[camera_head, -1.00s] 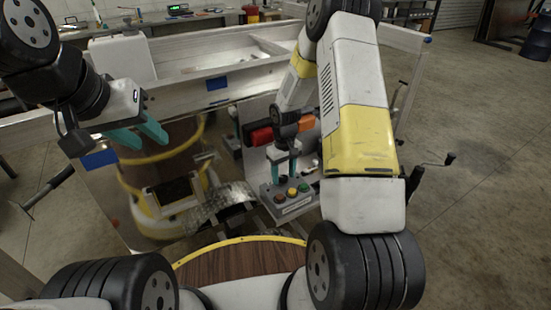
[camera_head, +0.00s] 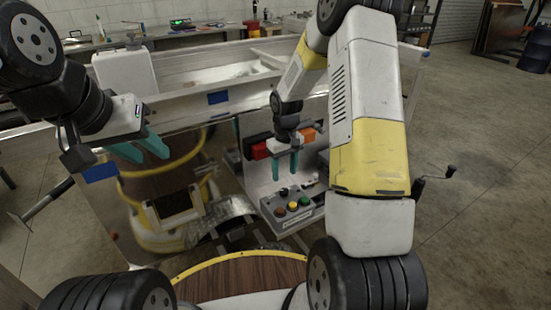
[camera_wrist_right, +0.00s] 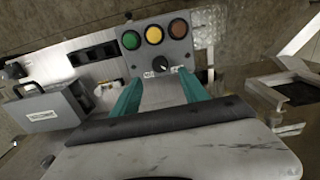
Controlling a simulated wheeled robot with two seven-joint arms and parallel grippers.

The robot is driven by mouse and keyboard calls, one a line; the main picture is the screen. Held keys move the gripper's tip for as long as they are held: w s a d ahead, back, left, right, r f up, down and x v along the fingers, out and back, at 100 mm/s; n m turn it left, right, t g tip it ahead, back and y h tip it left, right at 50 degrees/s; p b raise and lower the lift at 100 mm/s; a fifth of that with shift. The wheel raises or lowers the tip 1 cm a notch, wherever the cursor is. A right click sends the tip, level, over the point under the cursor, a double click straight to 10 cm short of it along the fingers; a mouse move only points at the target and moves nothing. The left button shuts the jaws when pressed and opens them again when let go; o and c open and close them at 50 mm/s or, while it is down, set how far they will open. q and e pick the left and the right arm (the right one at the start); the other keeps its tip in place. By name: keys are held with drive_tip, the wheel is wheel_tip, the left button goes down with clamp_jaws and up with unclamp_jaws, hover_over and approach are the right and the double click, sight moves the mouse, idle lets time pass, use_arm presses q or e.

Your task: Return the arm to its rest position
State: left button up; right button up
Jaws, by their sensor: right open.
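Whether the fingertips touch the box is hard to tell. My left gripper (camera_head: 150,150) hangs at the left, over the trailer's reflective metal wall. Its two teal fingers are apart, with nothing seen between them.
The aluminium trailer (camera_head: 219,97) spans the middle. A red and orange item (camera_head: 258,147) is on its side behind my right gripper. A crank handle (camera_head: 450,171) sticks out at the right. The concrete floor (camera_head: 480,220) at the right is clear.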

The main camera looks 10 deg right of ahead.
drive_tip(key=s+r+m+t, duration=0.15)
drive_tip(key=s+r, duration=0.25)
drive_tip(key=r, duration=0.6)
drive_tip(key=s+r+t, duration=0.2)
drive_tip(key=s+r, duration=0.2)
drive_tip(key=r, duration=0.6)
drive_tip(key=s+a+r+m+t+y, duration=0.1)
drive_tip(key=s+r, duration=0.3)
drive_tip(key=s, duration=0.4)
drive_tip(key=s+a+r+m+t+y, duration=0.1)
drive_tip(key=s+r, duration=0.3)
drive_tip(key=s, duration=0.4)
drive_tip(key=shift+s+r+t, duration=0.3)
drive_tip(key=shift+r+t, duration=0.05)
drive_tip(key=shift+r, duration=0.05)
drive_tip(key=shift+a, duration=0.1)
